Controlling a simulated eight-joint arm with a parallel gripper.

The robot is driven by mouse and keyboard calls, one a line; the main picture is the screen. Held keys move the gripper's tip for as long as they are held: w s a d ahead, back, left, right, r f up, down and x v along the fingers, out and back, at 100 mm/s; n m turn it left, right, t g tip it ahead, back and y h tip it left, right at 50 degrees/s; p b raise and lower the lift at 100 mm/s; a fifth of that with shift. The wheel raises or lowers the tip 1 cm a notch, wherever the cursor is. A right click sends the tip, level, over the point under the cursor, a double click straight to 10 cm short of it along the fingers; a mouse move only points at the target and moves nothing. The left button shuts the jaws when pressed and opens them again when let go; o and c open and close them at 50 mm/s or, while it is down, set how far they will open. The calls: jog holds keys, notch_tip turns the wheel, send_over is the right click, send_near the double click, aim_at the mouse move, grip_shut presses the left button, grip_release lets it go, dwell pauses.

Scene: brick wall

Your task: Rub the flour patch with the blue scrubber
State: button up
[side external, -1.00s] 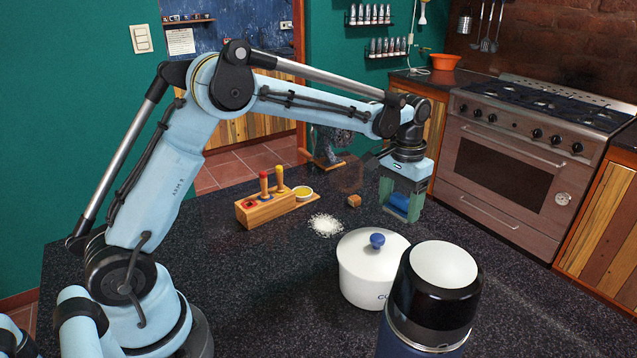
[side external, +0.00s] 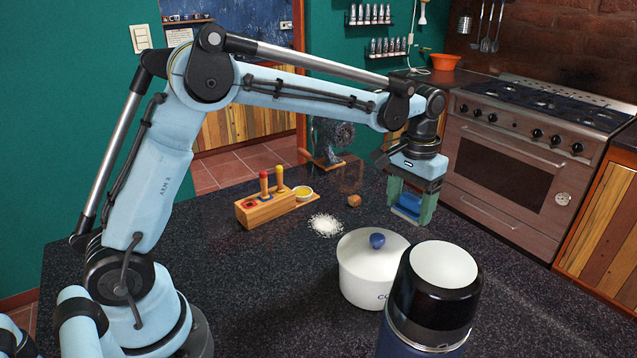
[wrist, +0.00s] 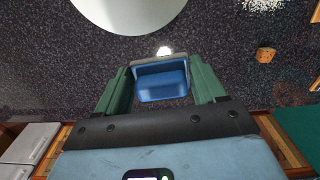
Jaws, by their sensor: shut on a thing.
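The blue scrubber (side external: 409,203) is a blue block between the green fingers of my gripper (side external: 411,207), at the right of the counter in the side view. The wrist view also shows the scrubber (wrist: 161,82) with a finger on each side of it. My gripper is shut on it; the side view suggests it is a little above the counter, though the gap is hard to judge. The white flour patch (side external: 325,225) lies on the dark counter, left of my gripper. Part of it shows at the top right of the wrist view (wrist: 262,4).
A white lidded pot (side external: 368,283) and a dark, white-topped canister (side external: 433,300) stand in front. A small brown cube (side external: 354,200) lies between gripper and flour.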

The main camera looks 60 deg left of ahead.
jog(key=s+a+f+n, duration=0.1)
jog(key=s+a+n, duration=0.1)
jog(key=a+n, duration=0.7)
jog(key=n, duration=0.9)
send_over(313, 215)
jog(key=shift+s+f, duration=0.2)
jog(key=shift+f, duration=1.85)
jog(key=shift+s+f, duration=0.2)
jog(key=shift+f, duration=1.8)
notch_tip(313, 215, down, 2)
jog(key=shift+f, duration=0.1)
jog(key=shift+d, duration=0.95)
jog(key=shift+c, duration=0.3)
jog(key=shift+d, duration=4.1)
jog(key=shift+a, duration=4.95)
jog(key=shift+w+a, duration=0.1)
jog(key=shift+w, duration=0.1)
jog(key=shift+w+d, duration=0.2)
jog(key=shift+d, duration=4.85)
jog(key=shift+a, duration=5.05)
notch_tip(313, 215, up, 8)
